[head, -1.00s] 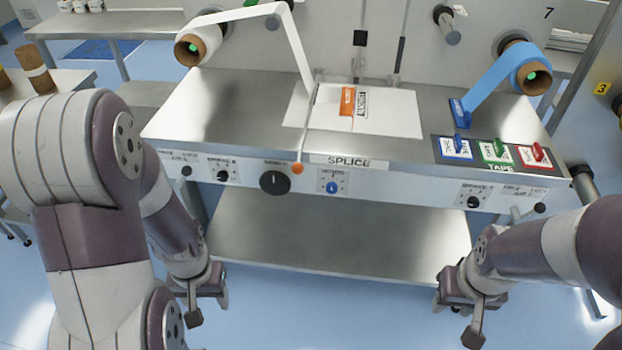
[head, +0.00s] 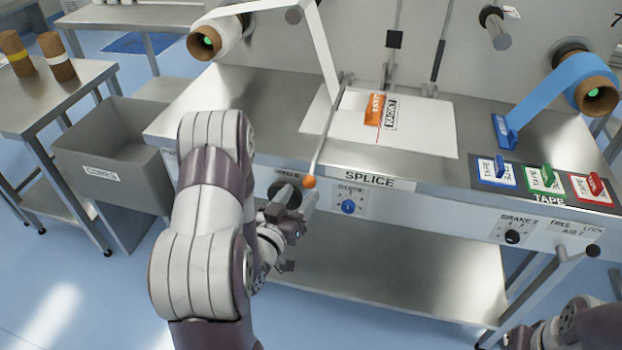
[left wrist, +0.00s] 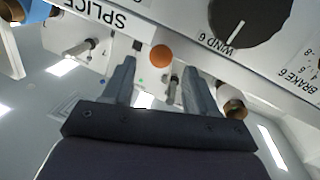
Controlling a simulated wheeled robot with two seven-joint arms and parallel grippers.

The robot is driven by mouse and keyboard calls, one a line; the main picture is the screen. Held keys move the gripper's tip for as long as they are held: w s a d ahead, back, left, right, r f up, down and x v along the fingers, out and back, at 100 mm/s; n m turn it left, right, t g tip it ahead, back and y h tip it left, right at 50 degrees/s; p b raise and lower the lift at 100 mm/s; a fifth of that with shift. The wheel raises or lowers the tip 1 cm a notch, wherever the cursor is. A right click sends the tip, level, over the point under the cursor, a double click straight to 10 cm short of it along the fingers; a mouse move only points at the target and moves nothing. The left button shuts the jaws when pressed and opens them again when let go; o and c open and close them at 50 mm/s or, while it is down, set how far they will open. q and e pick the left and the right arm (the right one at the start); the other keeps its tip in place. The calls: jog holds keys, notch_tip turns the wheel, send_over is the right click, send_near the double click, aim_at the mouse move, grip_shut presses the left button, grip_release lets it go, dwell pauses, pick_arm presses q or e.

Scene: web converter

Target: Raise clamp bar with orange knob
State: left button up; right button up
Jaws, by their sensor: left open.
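The clamp bar (head: 325,135) is a thin grey rod lying across the left side of the splice table, with its orange knob (head: 309,182) at the near end by the table's front edge. In the left wrist view the orange knob (left wrist: 161,56) shows beyond and between the two fingertips. My left gripper (head: 290,203) is open, just below and left of the knob, in front of the panel. It also shows in the left wrist view (left wrist: 158,75), its fingers apart and empty. Only part of my right arm shows at the lower right; its gripper is out of frame.
The black winder dial (left wrist: 250,20) is close beside the knob. A blue dial (head: 348,206) sits on the front panel to the right. White sheets (head: 425,125) lie on the splice table (head: 240,95). A grey cores bin (head: 110,150) stands at left.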

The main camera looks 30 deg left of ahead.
aim_at(306, 186)
pick_arm(q)
jog(key=shift+w+a, duration=0.15)
jog(key=shift+w, duration=2.6)
